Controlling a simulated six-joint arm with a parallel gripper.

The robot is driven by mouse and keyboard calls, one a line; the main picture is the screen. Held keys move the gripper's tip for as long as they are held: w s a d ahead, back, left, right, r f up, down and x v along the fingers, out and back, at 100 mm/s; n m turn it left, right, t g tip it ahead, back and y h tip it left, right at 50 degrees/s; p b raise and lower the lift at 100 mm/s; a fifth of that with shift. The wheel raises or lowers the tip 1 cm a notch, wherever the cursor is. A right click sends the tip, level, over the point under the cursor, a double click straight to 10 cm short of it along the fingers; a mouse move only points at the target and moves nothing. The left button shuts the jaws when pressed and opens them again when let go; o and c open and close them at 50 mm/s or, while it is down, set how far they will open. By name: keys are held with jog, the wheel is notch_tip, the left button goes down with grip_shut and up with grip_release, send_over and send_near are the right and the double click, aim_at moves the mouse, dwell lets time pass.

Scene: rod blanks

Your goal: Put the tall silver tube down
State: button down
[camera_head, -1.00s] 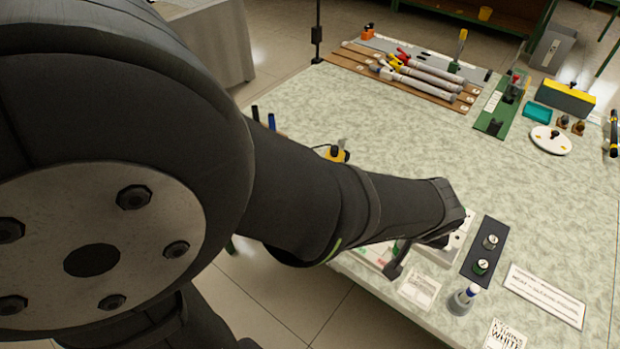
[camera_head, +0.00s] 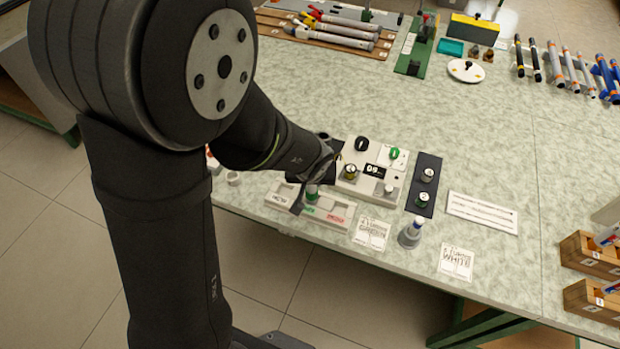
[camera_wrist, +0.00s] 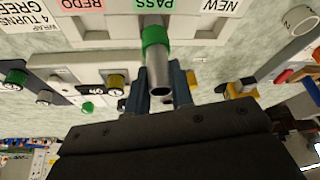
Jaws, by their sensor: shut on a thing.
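The silver tube (camera_wrist: 159,70) is between the two fingers of my gripper (camera_wrist: 162,84) in the wrist view. It has a green band (camera_wrist: 155,38), and its open hollow end faces the camera. My gripper is shut on it. Its other end lies in front of the tray (camera_wrist: 105,42), by the green PASS label; I cannot tell if it touches the tray. The arm hides part of the tray.
Right of the tray stand a pale device with a number display (camera_head: 374,170) and a dark panel with two knobs (camera_head: 424,184). Rods lie on a wooden rack (camera_head: 285,32) at the back. The table centre is clear.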

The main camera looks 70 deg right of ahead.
jog(key=shift+f, duration=0.2)
jog(key=shift+f, duration=0.15)
jog(key=c, duration=1.3)
grip_release()
jog(key=shift+o, duration=0.2)
jog(key=shift+a+r, duration=0.1)
jog(key=shift+r, duration=0.35)
jog(key=v, duration=1.1)
jog(key=shift+r, duration=0.2)
jog(key=shift+a, duration=0.1)
jog(key=shift+f, duration=0.1)
